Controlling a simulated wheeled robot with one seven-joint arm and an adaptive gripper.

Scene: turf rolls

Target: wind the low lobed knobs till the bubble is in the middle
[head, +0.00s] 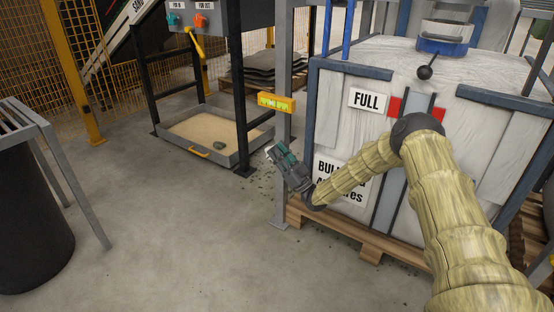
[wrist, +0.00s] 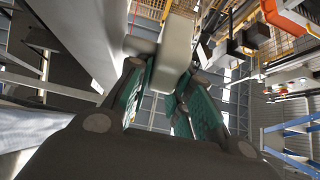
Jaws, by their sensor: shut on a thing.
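My gripper (head: 272,150) has teal finger pads and is in front of the grey post, low beside the big white bulk bag. In the wrist view its fingers (wrist: 172,82) are closed around a pale grey block-like piece (wrist: 178,45). I cannot tell whether this is a lobed knob. A yellow spirit level (head: 276,103) with a green vial is fixed on the post above my gripper. Its bubble is too small to place. No lobed knob shows clearly in either view.
The bulk bag (head: 348,128), marked FULL, stands on a wooden pallet (head: 350,233) close to my arm. A sand tray (head: 186,138) lies under a dark frame at left. A dark bin (head: 30,215) is at far left. The grey floor between is clear.

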